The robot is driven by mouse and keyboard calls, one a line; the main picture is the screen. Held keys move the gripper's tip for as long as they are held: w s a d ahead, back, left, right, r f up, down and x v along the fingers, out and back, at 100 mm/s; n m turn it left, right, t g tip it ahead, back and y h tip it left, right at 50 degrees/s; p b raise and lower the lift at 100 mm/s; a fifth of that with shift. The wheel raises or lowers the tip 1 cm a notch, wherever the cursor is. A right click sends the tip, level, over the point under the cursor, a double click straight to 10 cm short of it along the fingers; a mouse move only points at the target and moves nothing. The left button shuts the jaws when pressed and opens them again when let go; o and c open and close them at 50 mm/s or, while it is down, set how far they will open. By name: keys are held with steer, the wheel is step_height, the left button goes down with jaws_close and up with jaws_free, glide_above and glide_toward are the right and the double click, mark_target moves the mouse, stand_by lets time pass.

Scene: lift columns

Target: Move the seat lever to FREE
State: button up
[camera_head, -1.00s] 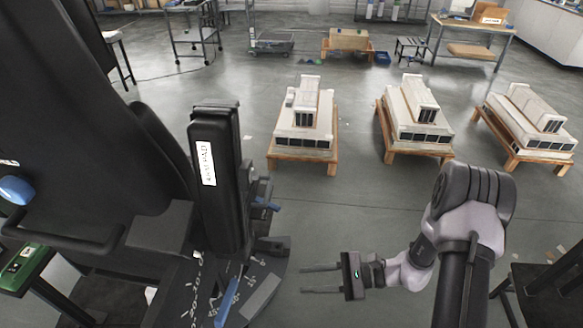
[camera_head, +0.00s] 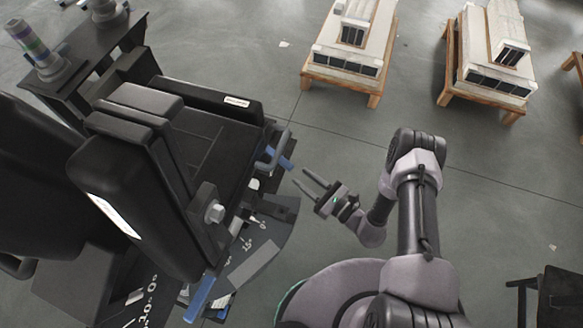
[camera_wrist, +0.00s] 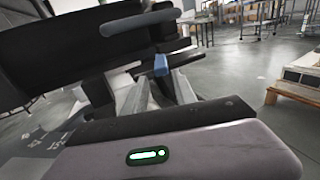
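A black adjustable chair fills the left of the head view, its seat (camera_head: 207,150) seen from above. A blue lever (camera_head: 285,161) sticks out from its side, by a grey curved handle (camera_head: 270,151). Another blue lever (camera_head: 200,298) is lower, by the angle-marked plate (camera_head: 262,236). I cannot read a FREE mark. My gripper (camera_head: 300,177) is open and empty, its fingers pointing at the upper blue lever with a small gap. In the wrist view a blue piece (camera_wrist: 161,65) shows beyond and between the fingertips (camera_wrist: 163,74), apparently that lever.
Architectural models on wooden stands (camera_head: 343,84) (camera_head: 484,94) are at the back. A dark stool (camera_head: 545,295) is at the lower right. A dark table with a coloured column (camera_head: 36,48) is at the upper left. Grey floor between the chair and the models is clear.

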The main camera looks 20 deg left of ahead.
mark_target(291, 167)
steer(key=b+x, duration=0.1)
steer(key=x, duration=0.5)
steer(key=shift+w, duration=0.1)
jaws_close()
stand_by(1.2)
